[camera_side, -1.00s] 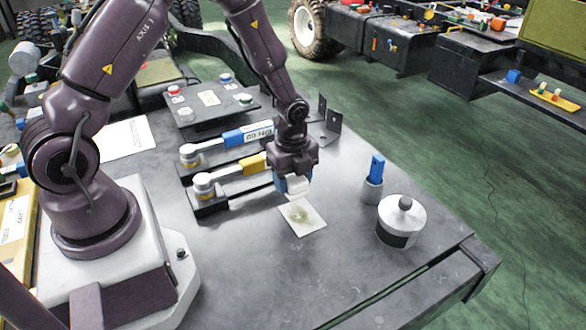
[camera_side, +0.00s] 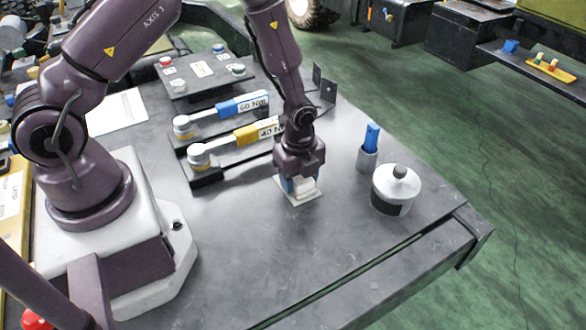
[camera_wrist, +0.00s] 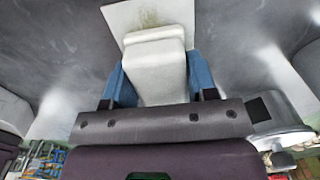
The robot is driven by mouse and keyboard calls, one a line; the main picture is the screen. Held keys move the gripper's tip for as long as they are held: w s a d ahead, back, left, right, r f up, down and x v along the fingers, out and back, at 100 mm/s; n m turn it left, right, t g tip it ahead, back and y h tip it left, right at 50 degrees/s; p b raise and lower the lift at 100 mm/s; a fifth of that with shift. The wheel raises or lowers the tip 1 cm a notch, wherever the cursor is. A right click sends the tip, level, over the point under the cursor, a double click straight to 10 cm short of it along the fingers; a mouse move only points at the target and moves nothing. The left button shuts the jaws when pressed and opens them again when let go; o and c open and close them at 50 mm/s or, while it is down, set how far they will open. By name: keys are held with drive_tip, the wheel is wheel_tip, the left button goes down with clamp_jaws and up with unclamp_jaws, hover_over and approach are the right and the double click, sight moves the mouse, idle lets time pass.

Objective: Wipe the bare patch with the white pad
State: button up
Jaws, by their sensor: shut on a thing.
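My gripper (camera_side: 301,186) is shut on the white pad (camera_side: 306,188) and points down over the pale square patch (camera_side: 298,203) on the dark table. In the wrist view the pad (camera_wrist: 155,65) sits between the two blue fingers of my gripper (camera_wrist: 160,80). The far part of the patch (camera_wrist: 125,15) shows beyond the pad, with a greenish-brown smudge (camera_wrist: 148,18) at the pad's far edge. The pad covers much of the patch. I cannot tell whether the pad touches it.
A white-lidded pot (camera_side: 395,190) and a grey holder with a blue-handled thing (camera_side: 369,148) stand to the right. A black bracket (camera_side: 325,88) stands behind. The table's front is clear.

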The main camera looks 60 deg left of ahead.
sight(307, 184)
drive_tip(key=shift+d, duration=1.6)
drive_tip(key=shift+a, duration=3.95)
drive_tip(key=shift+a+r, duration=0.15)
wheel_tip(307, 184, up, 8)
drive_tip(key=shift+f, duration=0.25)
